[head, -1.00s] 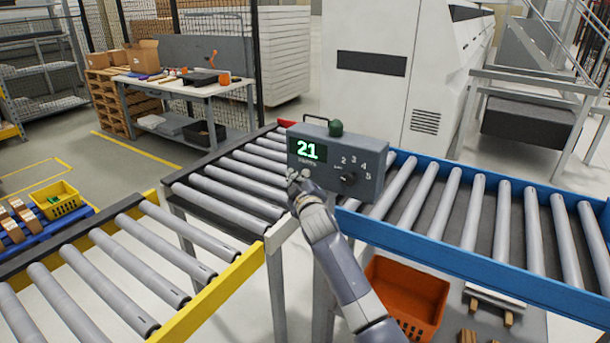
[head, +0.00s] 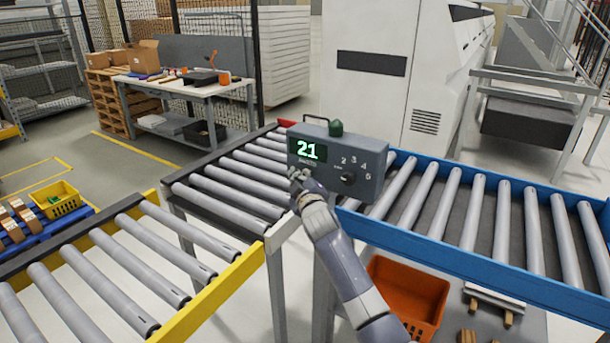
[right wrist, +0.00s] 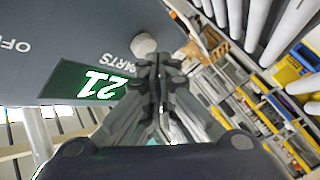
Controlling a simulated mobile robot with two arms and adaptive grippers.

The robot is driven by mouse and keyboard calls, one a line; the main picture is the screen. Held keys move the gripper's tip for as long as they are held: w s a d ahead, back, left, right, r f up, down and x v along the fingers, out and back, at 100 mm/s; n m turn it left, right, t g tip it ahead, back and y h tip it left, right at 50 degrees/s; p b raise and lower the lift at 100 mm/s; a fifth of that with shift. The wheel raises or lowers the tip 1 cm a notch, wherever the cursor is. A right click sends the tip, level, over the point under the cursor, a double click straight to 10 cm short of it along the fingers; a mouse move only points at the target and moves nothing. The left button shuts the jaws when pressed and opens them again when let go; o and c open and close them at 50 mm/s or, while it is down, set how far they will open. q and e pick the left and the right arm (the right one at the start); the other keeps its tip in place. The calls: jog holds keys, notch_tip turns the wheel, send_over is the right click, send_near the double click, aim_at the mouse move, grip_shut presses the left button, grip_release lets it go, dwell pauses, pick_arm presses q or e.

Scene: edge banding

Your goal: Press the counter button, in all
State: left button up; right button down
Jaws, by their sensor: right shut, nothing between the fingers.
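The grey counter box (head: 374,165) stands at the conveyor corner, its green display (head: 308,150) reading 21. A dark green dome (head: 336,128) sits on top, and a dark knob (head: 348,178) is on the front by several numbers. In the right wrist view, a round pale button (right wrist: 143,44) stands out from the face beside the word PARTS, near the display (right wrist: 88,83). My right gripper (head: 296,175) is shut and empty at the lower left of the box. Its fingertips (right wrist: 160,64) are close to the button; I cannot tell whether they touch. My left gripper is out of view.
A blue-sided roller conveyor (head: 480,255) runs right of the box, and yellow-edged rollers (head: 130,265) lie left. A workbench (head: 185,85) and white machine (head: 400,90) stand behind.

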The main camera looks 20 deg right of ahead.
jog(key=shift+w+d, duration=0.3)
jog(key=shift+d, duration=0.15)
dwell(0.5)
jog(key=shift+s+a, duration=0.1)
jog(key=shift+a, duration=0.05)
jog(key=shift+s+a, duration=0.5)
jog(key=shift+a, duration=0.1)
jog(key=shift+a, duration=0.1)
jog(key=shift+s+a+p, duration=0.4)
jog(key=shift+s+a, duration=0.35)
jog(key=shift+a, duration=0.2)
jog(key=shift+s+a+p, duration=0.35)
jog(key=shift+s+a, duration=0.4)
jog(key=shift+a, duration=0.2)
jog(key=shift+f, duration=0.15)
